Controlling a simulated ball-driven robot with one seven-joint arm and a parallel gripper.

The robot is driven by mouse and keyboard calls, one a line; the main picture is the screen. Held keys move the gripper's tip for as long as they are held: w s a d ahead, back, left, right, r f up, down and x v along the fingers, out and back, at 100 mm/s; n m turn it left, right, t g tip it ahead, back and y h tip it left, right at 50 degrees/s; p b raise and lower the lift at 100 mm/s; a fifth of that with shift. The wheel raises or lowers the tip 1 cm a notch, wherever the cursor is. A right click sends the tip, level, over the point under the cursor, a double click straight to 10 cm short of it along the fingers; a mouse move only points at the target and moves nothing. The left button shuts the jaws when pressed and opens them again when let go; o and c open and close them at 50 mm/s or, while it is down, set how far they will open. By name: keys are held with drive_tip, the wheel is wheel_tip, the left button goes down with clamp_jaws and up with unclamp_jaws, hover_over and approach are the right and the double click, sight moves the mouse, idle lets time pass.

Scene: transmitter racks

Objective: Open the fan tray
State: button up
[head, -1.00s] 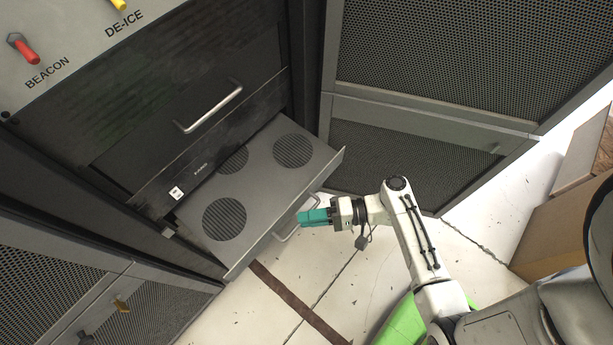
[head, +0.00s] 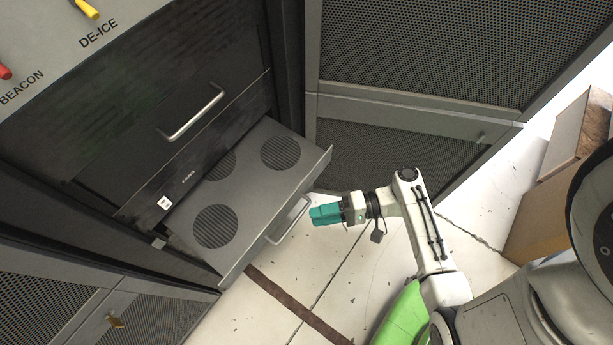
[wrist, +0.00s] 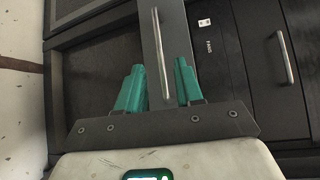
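The fan tray (head: 245,200) is a dark grey drawer with round grilles on top, pulled well out of the rack in the head view. Its silver bar handle (head: 290,220) is on the front panel, and the handle also shows in the wrist view (wrist: 161,50). My gripper (head: 312,214) with teal fingers is just right of the handle in the head view, with a small gap. In the wrist view my gripper (wrist: 158,66) has its fingers spread with nothing held; the handle lies ahead, between their lines.
A closed drawer with a silver handle (head: 192,114) sits above the tray. Mesh doors (head: 410,50) stand open at the right and lower left (head: 45,305). Cardboard boxes (head: 550,205) stand at far right. The pale floor (head: 320,290) before the tray is clear.

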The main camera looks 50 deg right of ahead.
drive_tip(key=v, duration=0.5)
drive_tip(key=shift+s+d, duration=0.25)
drive_tip(key=shift+d, duration=0.05)
